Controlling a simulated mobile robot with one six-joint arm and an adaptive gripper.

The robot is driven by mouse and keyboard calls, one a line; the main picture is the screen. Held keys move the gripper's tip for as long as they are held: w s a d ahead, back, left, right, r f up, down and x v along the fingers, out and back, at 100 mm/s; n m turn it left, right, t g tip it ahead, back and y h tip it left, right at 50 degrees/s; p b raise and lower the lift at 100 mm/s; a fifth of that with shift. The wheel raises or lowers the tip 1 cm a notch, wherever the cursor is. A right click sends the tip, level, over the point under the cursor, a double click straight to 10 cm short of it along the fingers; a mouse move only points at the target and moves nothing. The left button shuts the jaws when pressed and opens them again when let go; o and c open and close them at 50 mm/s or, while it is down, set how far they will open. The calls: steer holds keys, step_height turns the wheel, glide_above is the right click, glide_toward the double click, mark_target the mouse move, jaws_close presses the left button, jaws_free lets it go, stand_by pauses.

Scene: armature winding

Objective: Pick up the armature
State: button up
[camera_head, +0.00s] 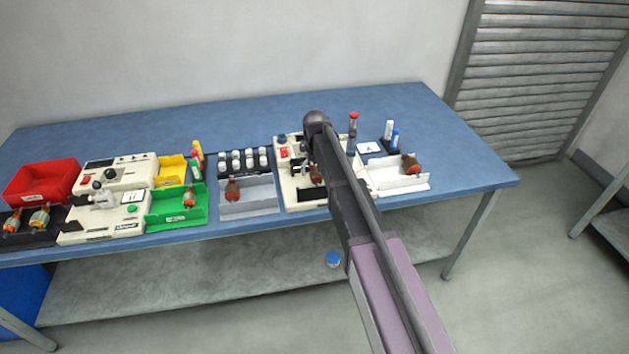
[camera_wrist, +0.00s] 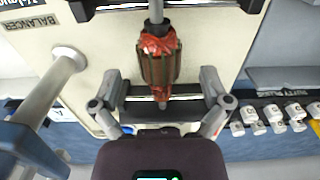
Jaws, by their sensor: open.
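An armature (camera_wrist: 160,60) with an orange-red winding and a dark slotted core lies across the supports of the cream balancer machine (camera_wrist: 105,28) in the wrist view. My gripper (camera_wrist: 160,82) is open, with one finger on each side of the armature's near shaft end, and I see no contact. In the head view, this armature (camera_head: 316,174) shows partly beside my arm on the balancer (camera_head: 300,195). My gripper is hidden behind my arm there.
Other armatures sit in the grey tray (camera_head: 262,196), the white tray (camera_head: 385,188) and the green bin (camera_head: 165,212). A post (camera_wrist: 48,88) rises left of my gripper in the wrist view. A red bin (camera_head: 42,184) stands far left. The table's right end (camera_head: 470,178) is clear.

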steer(key=shift+f+b, duration=0.7)
steer(key=shift+f, duration=0.3)
jaws_close()
